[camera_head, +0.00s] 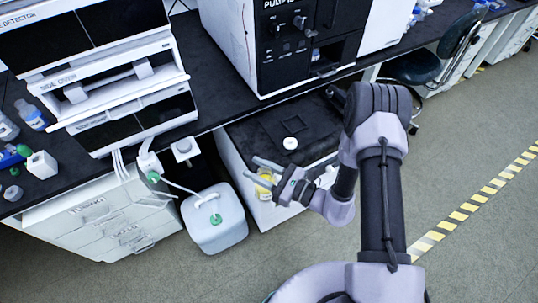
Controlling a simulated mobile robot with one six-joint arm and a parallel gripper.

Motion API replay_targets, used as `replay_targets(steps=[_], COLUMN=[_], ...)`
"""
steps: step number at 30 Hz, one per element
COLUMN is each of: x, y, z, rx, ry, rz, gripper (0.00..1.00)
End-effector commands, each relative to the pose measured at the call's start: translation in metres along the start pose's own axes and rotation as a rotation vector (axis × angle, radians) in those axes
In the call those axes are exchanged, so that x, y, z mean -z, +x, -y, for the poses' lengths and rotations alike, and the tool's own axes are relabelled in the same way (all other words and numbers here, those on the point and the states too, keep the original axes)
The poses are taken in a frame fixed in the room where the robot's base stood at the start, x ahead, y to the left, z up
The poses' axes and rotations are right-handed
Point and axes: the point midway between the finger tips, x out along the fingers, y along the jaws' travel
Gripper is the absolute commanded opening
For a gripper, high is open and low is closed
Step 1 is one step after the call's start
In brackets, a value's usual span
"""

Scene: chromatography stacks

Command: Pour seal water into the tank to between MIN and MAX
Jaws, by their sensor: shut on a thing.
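My gripper (266,173) is at the centre of the view, in front of a low white cabinet with a black top. Its fingers point left and are shut on a small pale container with a yellow patch (265,186), partly hidden by the fingers. I cannot make out its full shape, its tilt or any water in it. A white round cap or opening (290,143) sits on the black top (262,133), behind and above the gripper. Which thing is the tank is not clear, and no MIN or MAX mark can be read.
A white jug (215,222) with a green cap and tubing stands on the floor left of the gripper. A drawer unit (105,222) and stacked instruments (110,70) are at left. A pump unit (300,40) stands behind. The floor at lower right is clear.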

Motion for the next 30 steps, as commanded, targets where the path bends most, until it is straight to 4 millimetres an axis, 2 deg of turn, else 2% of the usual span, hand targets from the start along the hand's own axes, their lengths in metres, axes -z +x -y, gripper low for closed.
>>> replay_targets(steps=[10, 19, 30], x=[-0.006, -0.004, -0.002], y=[-0.001, -0.002, -0.004], z=[0.019, 0.036, 0.044], rx=[0.003, 0.003, 0.004], ry=[0.183, 0.358, 0.420], rz=[0.013, 0.025, 0.030], gripper=[0.00, 0.00, 0.00])
